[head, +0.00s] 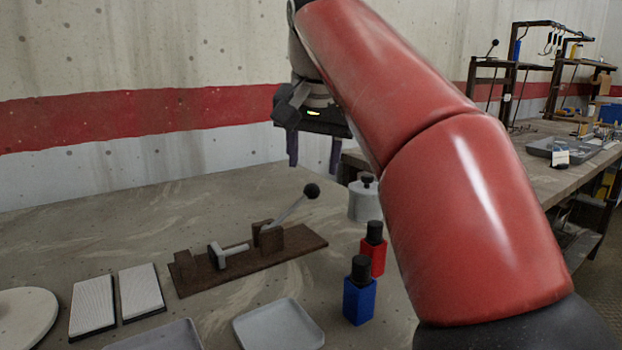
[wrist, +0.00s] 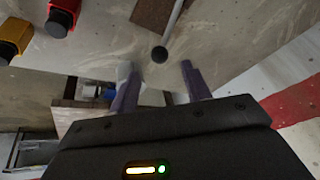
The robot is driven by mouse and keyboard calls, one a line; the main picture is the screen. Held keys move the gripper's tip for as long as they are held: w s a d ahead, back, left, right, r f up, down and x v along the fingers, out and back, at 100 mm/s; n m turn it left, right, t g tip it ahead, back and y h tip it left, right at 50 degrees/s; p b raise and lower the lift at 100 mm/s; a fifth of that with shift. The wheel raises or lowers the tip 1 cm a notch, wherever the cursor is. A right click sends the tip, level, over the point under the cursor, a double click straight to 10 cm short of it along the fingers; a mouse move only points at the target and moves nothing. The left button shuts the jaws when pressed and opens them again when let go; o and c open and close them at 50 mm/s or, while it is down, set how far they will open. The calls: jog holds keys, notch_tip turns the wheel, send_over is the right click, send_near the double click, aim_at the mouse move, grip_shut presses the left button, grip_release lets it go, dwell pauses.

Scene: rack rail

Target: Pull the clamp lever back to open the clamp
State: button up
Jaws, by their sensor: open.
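The clamp (head: 268,238) is fixed on a brown wooden base (head: 215,279) on the grey table. Its grey lever (head: 287,211) slants up to the right and ends in a black ball knob (head: 311,191). In the wrist view the knob (wrist: 159,54) shows just beyond the fingertips, roughly between them, with the lever (wrist: 173,18) running away from it. My gripper (head: 313,168) is open and empty above and slightly behind the knob in the head view. In the wrist view its two purple fingers (wrist: 160,74) stand apart. I see no contact with the knob.
A grey lidded pot (head: 364,202), a red bottle (head: 373,257) and a blue bottle (head: 359,299) stand right of the clamp. Two white blocks (head: 140,290) and grey trays (head: 279,327) lie in front. The table's back left is clear; a wall stands behind.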

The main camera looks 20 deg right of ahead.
aim_at(313, 185)
jog(key=b+x, duration=0.1)
jog(key=x, duration=0.5)
jog(key=shift+s, duration=0.1)
grip_shut()
